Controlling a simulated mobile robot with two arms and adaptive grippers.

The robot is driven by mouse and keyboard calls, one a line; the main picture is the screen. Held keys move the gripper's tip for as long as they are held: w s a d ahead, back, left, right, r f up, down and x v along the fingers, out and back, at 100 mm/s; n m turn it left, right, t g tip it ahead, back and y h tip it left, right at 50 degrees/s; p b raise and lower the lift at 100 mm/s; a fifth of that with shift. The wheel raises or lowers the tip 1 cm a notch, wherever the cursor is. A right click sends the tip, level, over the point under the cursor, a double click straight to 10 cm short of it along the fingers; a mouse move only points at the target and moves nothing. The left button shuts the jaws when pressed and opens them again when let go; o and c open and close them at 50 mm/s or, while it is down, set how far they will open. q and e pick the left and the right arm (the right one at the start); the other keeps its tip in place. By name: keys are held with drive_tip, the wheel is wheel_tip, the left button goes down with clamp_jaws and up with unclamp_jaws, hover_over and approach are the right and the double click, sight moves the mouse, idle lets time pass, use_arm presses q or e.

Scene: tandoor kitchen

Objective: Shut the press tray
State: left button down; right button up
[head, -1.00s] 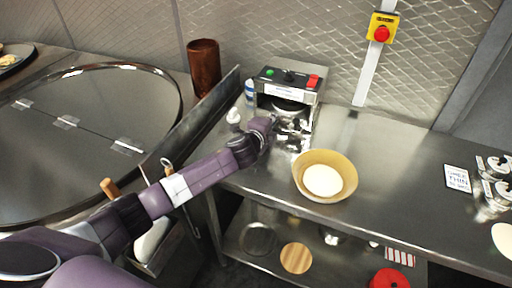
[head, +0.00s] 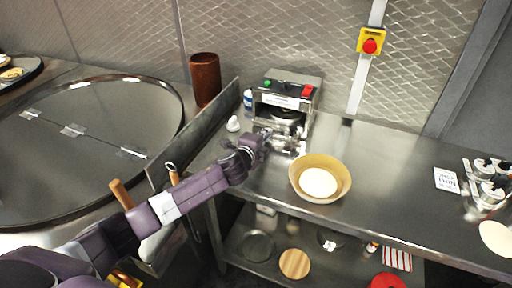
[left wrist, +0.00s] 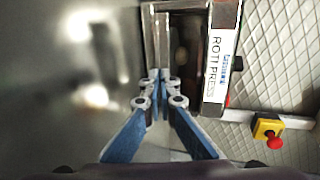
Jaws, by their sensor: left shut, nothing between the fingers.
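The roti press (head: 285,100) stands against the back wall, with green and red buttons on its top. Its label and metal front also show in the left wrist view (left wrist: 222,60). The metal press tray (head: 289,147) shows low at the front of the press, partly behind my gripper; how far out it sits is hard to tell. My left gripper (head: 264,137) is at the front left of the press, close to the tray. Its blue fingers (left wrist: 160,82) are shut and empty, pointing at the metal front. Whether they touch it is unclear. My right gripper is out of view.
A yellow bowl with pale dough (head: 323,180) stands right of the press. A metal splash wall (head: 195,135) separates the large round griddle (head: 85,150).

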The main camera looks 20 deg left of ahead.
use_arm(q)
drive_tip(key=shift+s+a+f, duration=0.15)
drive_tip(key=shift+f, duration=0.1)
drive_tip(key=shift+v, duration=1.2)
drive_tip(key=v, duration=0.3)
drive_tip(key=shift+b, duration=0.4)
drive_tip(key=shift+s+a, duration=0.1)
drive_tip(key=shift+s, duration=0.25)
drive_tip(key=shift+s+r, duration=0.1)
drive_tip(key=shift+s, duration=0.5)
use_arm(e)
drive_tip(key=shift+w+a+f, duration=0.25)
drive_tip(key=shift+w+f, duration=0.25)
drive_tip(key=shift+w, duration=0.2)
